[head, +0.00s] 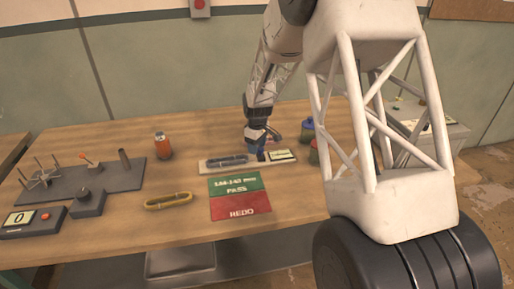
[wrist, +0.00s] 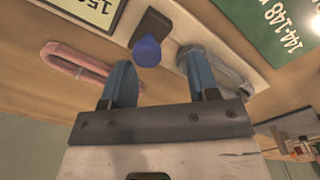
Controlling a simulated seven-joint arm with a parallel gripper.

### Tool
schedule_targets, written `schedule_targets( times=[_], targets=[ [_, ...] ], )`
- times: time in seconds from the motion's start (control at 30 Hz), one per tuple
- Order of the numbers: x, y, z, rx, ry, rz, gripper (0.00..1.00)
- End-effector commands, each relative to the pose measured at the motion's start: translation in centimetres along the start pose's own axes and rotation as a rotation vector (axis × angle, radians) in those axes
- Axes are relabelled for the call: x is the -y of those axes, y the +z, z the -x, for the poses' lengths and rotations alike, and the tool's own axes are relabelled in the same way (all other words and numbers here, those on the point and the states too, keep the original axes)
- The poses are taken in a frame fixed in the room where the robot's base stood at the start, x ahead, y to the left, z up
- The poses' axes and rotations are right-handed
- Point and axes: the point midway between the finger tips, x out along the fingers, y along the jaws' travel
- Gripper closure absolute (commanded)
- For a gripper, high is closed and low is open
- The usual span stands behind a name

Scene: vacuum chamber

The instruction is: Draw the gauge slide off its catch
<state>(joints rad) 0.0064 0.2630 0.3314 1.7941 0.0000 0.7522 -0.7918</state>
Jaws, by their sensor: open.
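The gauge plate (head: 222,169) lies on the table in the head view, with a lit readout (head: 283,156) at its right end. In the wrist view, a dark block with a blue knob (wrist: 146,50) stands on the plate; I take this as the gauge slide. My gripper (wrist: 157,60) is open, its two blue fingers spread on either side of the knob, which appears just beyond the tips. I cannot tell whether they touch it. A grey loop (wrist: 222,66) lies on the plate, partly behind the right finger. In the head view my gripper (head: 259,146) hides the slide's detail.
A pink loop (wrist: 75,62) lies beside the plate. A yellow loop (head: 168,201), an orange jar (head: 163,146) and a winding fixture (head: 85,188) stand left. Jars (head: 307,128) stand right.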

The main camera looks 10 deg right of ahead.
Motion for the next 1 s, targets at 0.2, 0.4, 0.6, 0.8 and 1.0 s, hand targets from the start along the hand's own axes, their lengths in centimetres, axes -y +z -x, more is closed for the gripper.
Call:
schedule_targets(
  times=[0.2,0.4,0.6,0.8,1.0],
  targets=[
    [0.0,0.0,2.6,-0.001,0.001,0.0,0.46],
    [0.0,0.0,5.0,0.0,0.0,0.0,0.46],
    [0.0,0.0,6.5,-0.001,0.001,0.0,0.46],
    [0.0,0.0,6.8,0.0,0.0,0.0,0.46],
    [0.0,0.0,6.8,0.0,0.0,0.0,0.46]
  ],
)
